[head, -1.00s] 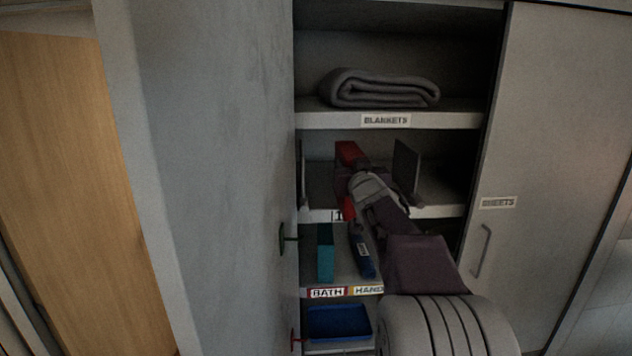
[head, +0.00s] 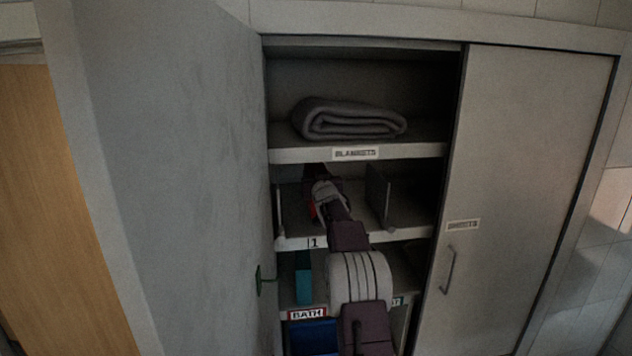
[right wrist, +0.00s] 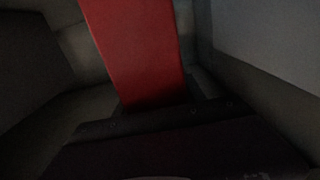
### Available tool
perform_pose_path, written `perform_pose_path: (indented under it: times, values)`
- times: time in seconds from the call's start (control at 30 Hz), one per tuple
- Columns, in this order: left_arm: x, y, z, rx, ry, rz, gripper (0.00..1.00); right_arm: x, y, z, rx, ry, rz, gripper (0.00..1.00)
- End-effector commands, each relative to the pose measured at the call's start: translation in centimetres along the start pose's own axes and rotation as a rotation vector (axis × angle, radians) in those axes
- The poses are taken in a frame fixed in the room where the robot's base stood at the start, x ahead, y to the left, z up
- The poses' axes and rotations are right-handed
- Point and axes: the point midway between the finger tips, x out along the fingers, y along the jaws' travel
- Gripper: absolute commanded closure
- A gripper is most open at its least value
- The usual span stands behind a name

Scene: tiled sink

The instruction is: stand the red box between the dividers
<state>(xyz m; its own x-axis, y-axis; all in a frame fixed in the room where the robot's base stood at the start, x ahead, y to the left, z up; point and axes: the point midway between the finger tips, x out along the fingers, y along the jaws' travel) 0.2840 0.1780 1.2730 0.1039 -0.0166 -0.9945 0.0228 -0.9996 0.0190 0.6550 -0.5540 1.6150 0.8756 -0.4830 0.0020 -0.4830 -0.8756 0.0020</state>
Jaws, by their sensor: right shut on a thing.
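The red box (head: 312,209) is on the middle shelf marked 1, mostly hidden behind my right gripper (head: 318,185). A red strip shows just left of the gripper. In the right wrist view the red box (right wrist: 135,50) fills the upper middle, slightly tilted in the picture. My right gripper is shut on it. The right divider (head: 378,196) stands upright to the right of the gripper, with a gap. The left divider (head: 279,210) is a thin upright panel near the shelf's left end. Whether the box's bottom touches the shelf is hidden. My left gripper is not in view.
A folded grey blanket (head: 348,118) lies on the shelf above, whose edge (head: 356,153) is close over my arm. Below are a teal box (head: 303,280) and a blue bin (head: 313,337). An open door (head: 175,180) flanks the left; a closed door (head: 520,200) the right.

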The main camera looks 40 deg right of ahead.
Motion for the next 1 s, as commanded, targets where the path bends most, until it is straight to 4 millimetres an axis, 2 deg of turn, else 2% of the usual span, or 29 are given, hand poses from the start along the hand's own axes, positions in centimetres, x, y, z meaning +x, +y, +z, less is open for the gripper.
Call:
perform_pose_path:
  times: [0.1,0.2,0.6,0.63,0.67,0.7,1.0]
  values:
    - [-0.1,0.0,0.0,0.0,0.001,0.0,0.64,0.1,0.0,2.1,0.003,-0.003,0.0,1.0]
    - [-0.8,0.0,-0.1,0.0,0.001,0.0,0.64,0.1,0.0,3.0,0.002,0.0,-0.001,1.0]
    - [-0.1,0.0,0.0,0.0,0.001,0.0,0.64,0.1,0.0,3.9,0.0,0.003,-0.001,1.0]
    - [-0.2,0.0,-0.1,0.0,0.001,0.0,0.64,0.1,0.0,3.8,0.0,0.0,0.0,0.44]
    - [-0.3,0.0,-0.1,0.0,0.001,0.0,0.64,0.1,0.0,3.8,0.0,-0.001,0.0,0.36]
    - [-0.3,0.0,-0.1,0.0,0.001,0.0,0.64,0.1,0.0,3.8,0.0,-0.001,0.0,0.31]
    - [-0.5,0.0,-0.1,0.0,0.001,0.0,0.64,0.1,0.0,3.6,0.0,-0.001,0.0,0.31]
